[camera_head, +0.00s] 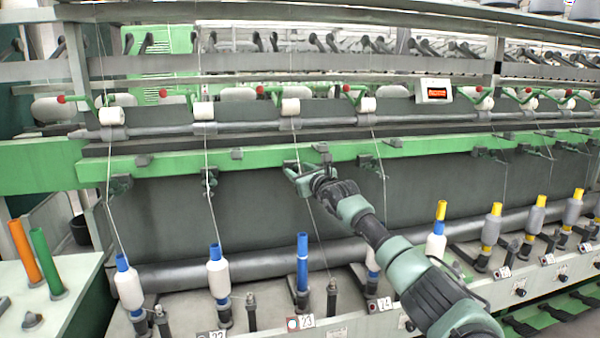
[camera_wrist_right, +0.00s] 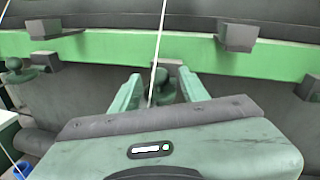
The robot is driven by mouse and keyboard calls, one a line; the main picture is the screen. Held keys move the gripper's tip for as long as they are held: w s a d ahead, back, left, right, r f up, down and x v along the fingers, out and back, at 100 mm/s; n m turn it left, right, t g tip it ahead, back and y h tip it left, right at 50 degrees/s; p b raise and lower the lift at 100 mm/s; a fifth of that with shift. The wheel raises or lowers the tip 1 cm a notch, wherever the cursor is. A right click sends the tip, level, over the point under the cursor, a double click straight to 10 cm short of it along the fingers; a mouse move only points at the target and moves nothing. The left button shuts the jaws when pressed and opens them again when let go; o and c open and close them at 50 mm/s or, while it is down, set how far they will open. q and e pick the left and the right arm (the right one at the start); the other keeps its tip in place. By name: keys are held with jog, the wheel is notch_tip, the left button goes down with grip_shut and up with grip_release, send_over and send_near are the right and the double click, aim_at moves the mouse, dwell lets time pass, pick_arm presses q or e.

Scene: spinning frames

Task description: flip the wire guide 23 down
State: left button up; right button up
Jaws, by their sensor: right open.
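Wire guide 23 (camera_wrist_right: 164,88) is a small dark green-grey piece under the green beam, at the middle of the right wrist view. My right gripper (camera_wrist_right: 160,76) is open, with one finger on each side of the guide. A white thread runs down between the fingers; I cannot tell whether they touch the guide. In the head view my right gripper (camera_head: 291,172) is just below the green beam (camera_head: 240,156) and hides most of the guide. Below stands a spindle with a blue tube (camera_head: 302,262) by the label 23 (camera_head: 300,322). My left gripper is not in view.
Neighbouring wire guides (camera_head: 210,181) hang from the beam on both sides. Threads run from the white rollers (camera_head: 290,107) down towards the bobbins (camera_head: 218,278). Orange (camera_head: 24,250) and green (camera_head: 46,260) tubes stand at the left. A grey roller bar (camera_head: 250,266) crosses behind the spindles.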

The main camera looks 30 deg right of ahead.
jog(key=shift+s+a+f, duration=0.1)
jog(key=shift+s+f, duration=0.05)
jog(key=shift+s, duration=0.4)
jog(key=s+b, duration=0.1)
jog(key=s, duration=0.5)
jog(key=shift+s+r+b, duration=0.3)
jog(key=shift+s+b, duration=0.05)
jog(key=shift+b, duration=0.05)
jog(key=shift+a, duration=0.1)
